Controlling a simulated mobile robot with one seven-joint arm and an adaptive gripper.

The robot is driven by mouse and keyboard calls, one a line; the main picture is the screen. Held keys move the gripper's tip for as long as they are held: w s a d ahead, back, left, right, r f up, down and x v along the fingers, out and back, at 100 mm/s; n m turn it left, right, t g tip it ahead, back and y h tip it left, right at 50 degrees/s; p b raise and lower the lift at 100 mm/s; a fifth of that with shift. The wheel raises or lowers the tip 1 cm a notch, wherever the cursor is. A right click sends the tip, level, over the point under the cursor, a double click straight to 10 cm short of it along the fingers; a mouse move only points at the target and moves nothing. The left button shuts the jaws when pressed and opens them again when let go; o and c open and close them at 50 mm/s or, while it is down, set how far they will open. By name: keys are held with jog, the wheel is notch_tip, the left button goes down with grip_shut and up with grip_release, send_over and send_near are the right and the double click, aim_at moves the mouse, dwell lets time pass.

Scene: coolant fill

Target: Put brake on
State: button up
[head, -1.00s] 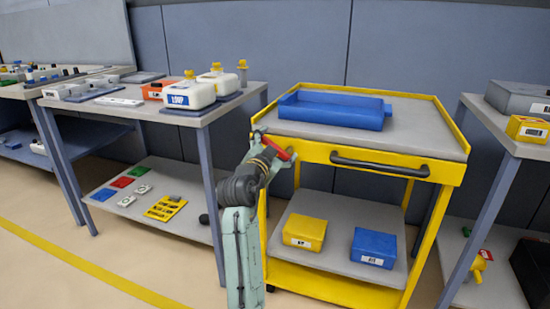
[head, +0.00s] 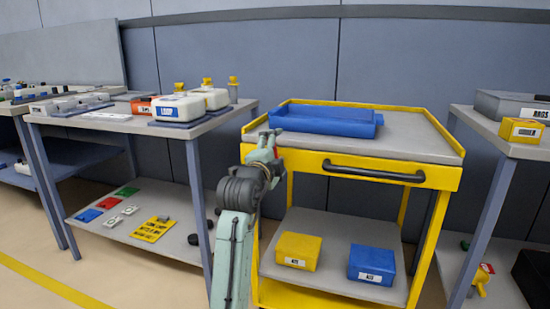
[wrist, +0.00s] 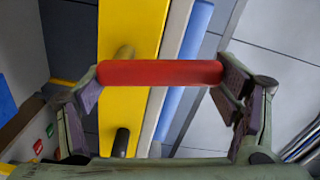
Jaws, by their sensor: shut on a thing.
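The yellow cart (head: 390,165) stands in front of me with a red brake bar (wrist: 160,73) at its left front corner. In the wrist view, the bar lies across between the two fingers of my gripper (wrist: 160,80), with a finger at each end. A yellow stub behind the bar meets the cart's yellow face. In the head view, my gripper (head: 266,143) is at the cart's left front corner, and the bar is mostly hidden by it. My gripper is shut on the bar.
The cart carries a blue tray (head: 325,120) on top and a black push handle (head: 373,172) in front. A yellow box (head: 298,250) and a blue box (head: 377,264) sit on its lower shelf. Tables stand close on the left (head: 115,125) and right (head: 490,128).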

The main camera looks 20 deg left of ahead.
jog(key=shift+d+m, duration=0.1)
jog(key=shift+m, duration=0.3)
jog(key=o, duration=1.6)
jog(key=shift+o, duration=0.2)
jog(key=s, duration=1.2)
jog(key=shift+a, duration=0.2)
